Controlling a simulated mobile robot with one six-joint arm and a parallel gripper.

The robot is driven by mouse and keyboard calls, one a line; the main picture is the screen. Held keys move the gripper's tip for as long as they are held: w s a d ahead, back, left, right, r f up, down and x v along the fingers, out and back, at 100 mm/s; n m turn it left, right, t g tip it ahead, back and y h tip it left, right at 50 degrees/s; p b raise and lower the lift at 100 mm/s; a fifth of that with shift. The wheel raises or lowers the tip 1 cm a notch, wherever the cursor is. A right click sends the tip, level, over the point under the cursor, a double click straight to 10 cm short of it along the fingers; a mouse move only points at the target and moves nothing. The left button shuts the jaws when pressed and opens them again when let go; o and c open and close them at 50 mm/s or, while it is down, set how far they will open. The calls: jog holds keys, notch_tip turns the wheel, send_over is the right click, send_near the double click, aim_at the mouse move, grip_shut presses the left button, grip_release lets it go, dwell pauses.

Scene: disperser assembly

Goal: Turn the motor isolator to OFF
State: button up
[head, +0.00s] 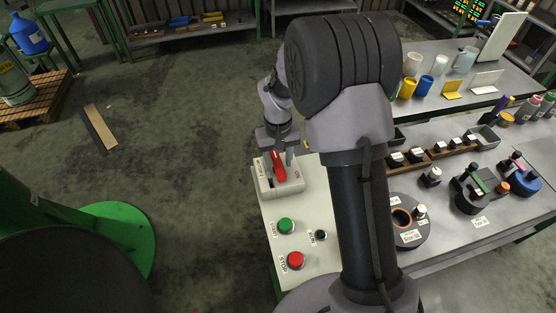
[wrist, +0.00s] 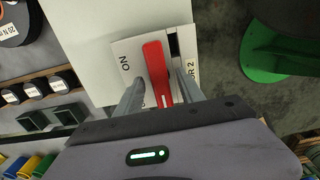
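The motor isolator is a pale box (head: 266,188) with a red lever handle (head: 279,167), at the far left corner of the light panel top. In the wrist view the red handle (wrist: 155,68) lies along its plate (wrist: 128,45), slightly tilted. "ON" is printed to its left there, and the end of a label ending in "2" shows to its right. No OFF mark is readable. My gripper (head: 278,157) is down at the isolator. Its two fingers (wrist: 160,80) stand on either side of the handle, apart, with a visible gap on the left side; contact on the right cannot be told.
On the same panel are a green START button (head: 286,226), a red STOP button (head: 295,260) and a small dark green-ringed button (head: 320,235). To the right, a grey bench (head: 460,246) carries blocks, rings and containers. The floor left of the panel is open.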

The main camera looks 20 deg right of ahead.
aim_at(278, 163)
notch_tip(278, 163, up, 17)
jog(key=p, duration=0.4)
jog(key=shift+r, duration=0.2)
